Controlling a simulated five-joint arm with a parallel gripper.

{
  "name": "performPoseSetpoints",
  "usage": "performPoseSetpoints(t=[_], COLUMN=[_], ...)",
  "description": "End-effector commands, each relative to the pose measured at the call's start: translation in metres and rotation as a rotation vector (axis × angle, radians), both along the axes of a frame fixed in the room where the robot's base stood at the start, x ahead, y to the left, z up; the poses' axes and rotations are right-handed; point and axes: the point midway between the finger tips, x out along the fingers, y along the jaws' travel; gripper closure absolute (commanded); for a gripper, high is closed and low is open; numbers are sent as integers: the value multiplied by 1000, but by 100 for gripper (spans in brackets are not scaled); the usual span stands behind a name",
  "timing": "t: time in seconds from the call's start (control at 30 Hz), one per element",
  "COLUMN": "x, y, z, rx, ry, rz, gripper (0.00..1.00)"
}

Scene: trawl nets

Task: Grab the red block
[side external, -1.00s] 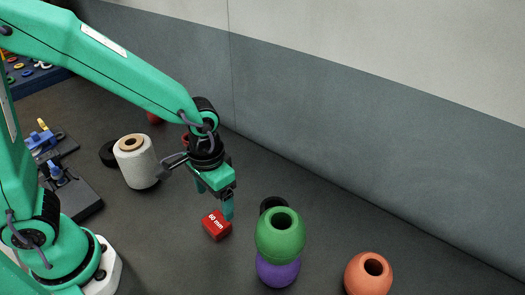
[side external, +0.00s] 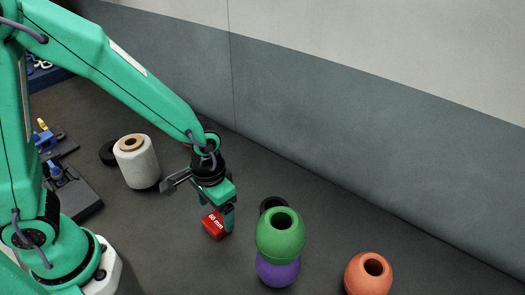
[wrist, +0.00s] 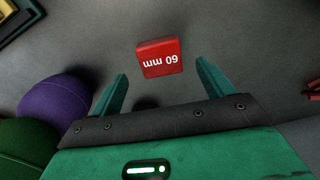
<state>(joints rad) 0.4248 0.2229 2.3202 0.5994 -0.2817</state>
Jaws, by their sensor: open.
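The red block (side external: 215,224) lies on the dark table and carries a white "60 mm" label. In the wrist view the red block (wrist: 160,57) shows ahead of the fingertips, roughly centred between them. My gripper (side external: 216,216) is open and low, right at the block in the side view, with one finger just to the block's right. In the wrist view my gripper (wrist: 160,75) has its two green fingers apart with nothing between them. Whether a finger touches the block I cannot tell.
A green ball (side external: 280,235) sits on a purple ball (side external: 278,270) right of the block, with a black ring (side external: 272,204) behind. An orange ball (side external: 369,274) stands farther right. A white spool (side external: 137,160) stands left. The wall (side external: 350,140) runs behind.

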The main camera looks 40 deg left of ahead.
Motion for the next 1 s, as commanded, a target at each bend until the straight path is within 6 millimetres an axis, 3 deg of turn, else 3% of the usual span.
performPoseSetpoints(t=[0.37, 0.93, 1.0], x=[0, 0, 0], y=[1, 1, 1], z=[-32, -33, -33], rx=[0, 0, 0], ry=[0, -1, -1], rz=[0, 0, 0], gripper=[20, 20, 34])
